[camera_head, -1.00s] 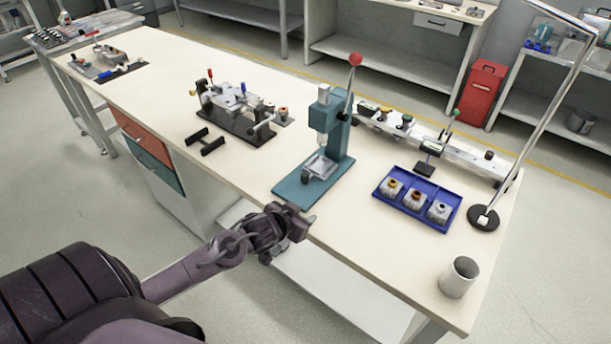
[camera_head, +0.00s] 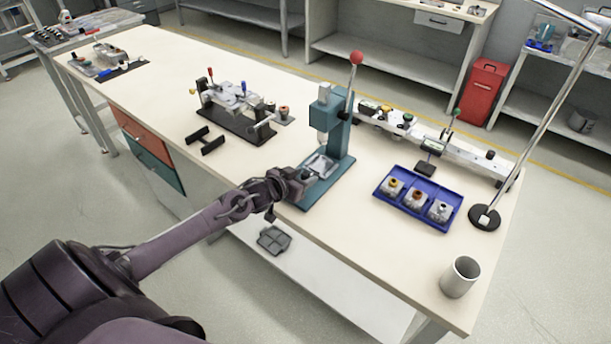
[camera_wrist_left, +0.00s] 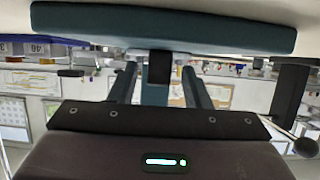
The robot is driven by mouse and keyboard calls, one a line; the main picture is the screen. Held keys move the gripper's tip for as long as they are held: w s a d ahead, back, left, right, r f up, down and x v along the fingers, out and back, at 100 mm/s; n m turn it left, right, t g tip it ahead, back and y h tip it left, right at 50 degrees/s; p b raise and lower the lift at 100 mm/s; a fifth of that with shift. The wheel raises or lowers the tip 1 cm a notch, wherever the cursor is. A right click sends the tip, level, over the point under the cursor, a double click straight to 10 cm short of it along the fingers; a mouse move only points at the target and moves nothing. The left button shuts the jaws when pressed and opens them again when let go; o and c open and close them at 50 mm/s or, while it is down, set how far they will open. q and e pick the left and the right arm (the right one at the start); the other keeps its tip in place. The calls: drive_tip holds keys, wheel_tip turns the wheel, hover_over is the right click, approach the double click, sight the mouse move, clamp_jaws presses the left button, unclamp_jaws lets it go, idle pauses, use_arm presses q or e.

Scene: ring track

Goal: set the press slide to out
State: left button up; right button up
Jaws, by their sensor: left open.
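The teal press (camera_head: 338,125) stands on the bench with a red-balled lever. Its silver slide plate (camera_head: 320,162) sits low on the teal base, under the ram. My left gripper (camera_head: 300,182) is open at the front edge of the base, close to the slide's front end, and covers part of it. I cannot tell whether it touches. In the left wrist view the teal base (camera_wrist_left: 165,28) spans the top, with a dark block (camera_wrist_left: 159,67) below it in the middle, perhaps the slide's handle. My right gripper is not in view.
A blue tray (camera_head: 380,197) with several small parts lies right of the press. A clamp fixture (camera_head: 240,112) and a black H-shaped piece (camera_head: 205,140) are to the left. A white cup (camera_head: 460,277) and a lamp base (camera_head: 484,217) stand at the right. Bare bench lies in front of the tray.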

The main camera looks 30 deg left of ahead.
use_arm(q)
drive_tip(key=shift+w+d+f, duration=0.1)
drive_tip(key=shift+w+f, duration=0.2)
drive_tip(key=shift+w, duration=0.35)
drive_tip(key=shift+c, duration=0.4)
clamp_jaws()
